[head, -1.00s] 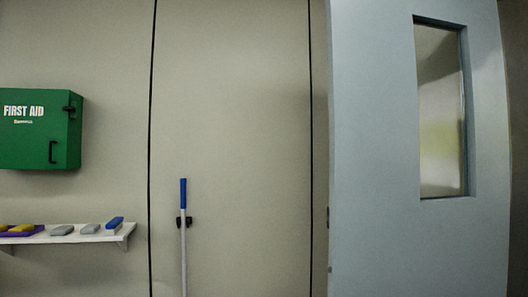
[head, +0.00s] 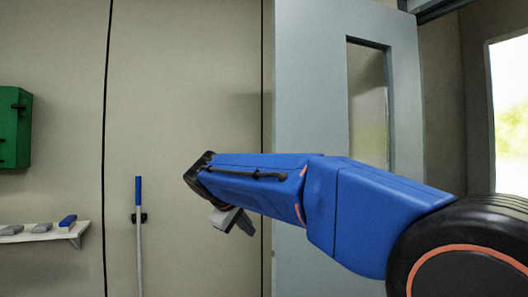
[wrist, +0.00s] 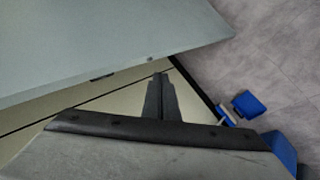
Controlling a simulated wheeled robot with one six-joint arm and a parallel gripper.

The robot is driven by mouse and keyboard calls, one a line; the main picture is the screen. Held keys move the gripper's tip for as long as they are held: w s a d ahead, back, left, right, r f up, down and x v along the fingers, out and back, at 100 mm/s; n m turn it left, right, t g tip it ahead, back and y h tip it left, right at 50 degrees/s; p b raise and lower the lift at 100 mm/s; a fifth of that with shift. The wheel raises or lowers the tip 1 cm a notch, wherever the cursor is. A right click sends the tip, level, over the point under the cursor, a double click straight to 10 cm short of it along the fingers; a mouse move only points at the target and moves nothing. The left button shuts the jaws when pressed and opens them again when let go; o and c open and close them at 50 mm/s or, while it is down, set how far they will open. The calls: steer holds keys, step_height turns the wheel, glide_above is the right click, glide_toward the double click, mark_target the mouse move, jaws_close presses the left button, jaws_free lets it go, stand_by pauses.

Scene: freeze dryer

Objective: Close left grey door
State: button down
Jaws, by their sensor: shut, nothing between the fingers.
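The grey door (head: 300,110) stands open in the head view, with a tall narrow window in it. My blue arm reaches across in front of its lower part. My gripper (head: 233,220) is to the left of the door's left edge in the head view. In the wrist view the grey door (wrist: 100,45) fills the upper left. There my gripper (wrist: 160,80) has its fingers together, empty, pointing past the door's edge. I cannot tell whether the fingers touch the door.
A blue-topped pole (head: 139,230) stands against the beige wall, beside a white shelf (head: 60,238) with small blocks. A green box (head: 14,125) hangs at the far left. A bright opening (head: 509,110) is at the right. Grey floor (wrist: 270,50) shows in the wrist view.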

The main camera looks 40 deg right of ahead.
steer(key=w+d+r+m+g+h, duration=0.15)
steer(key=w+d+r+h, duration=0.4)
steer(key=w+r, duration=0.55)
steer(key=w+d+r+m+g+h, duration=0.15)
steer(key=w+d+r+h, duration=0.35)
steer(key=w+r, duration=0.6)
steer(key=s+d+r+g+y, duration=0.1)
steer(key=s+d+r, duration=0.1)
steer(key=d, duration=0.9)
steer(key=s, duration=0.1)
steer(key=s+a, duration=0.1)
steer(key=s, duration=0.1)
steer(key=shift+s+a+f+n, duration=0.1)
steer(key=shift+s+a+n, duration=0.1)
steer(key=shift+n, duration=0.2)
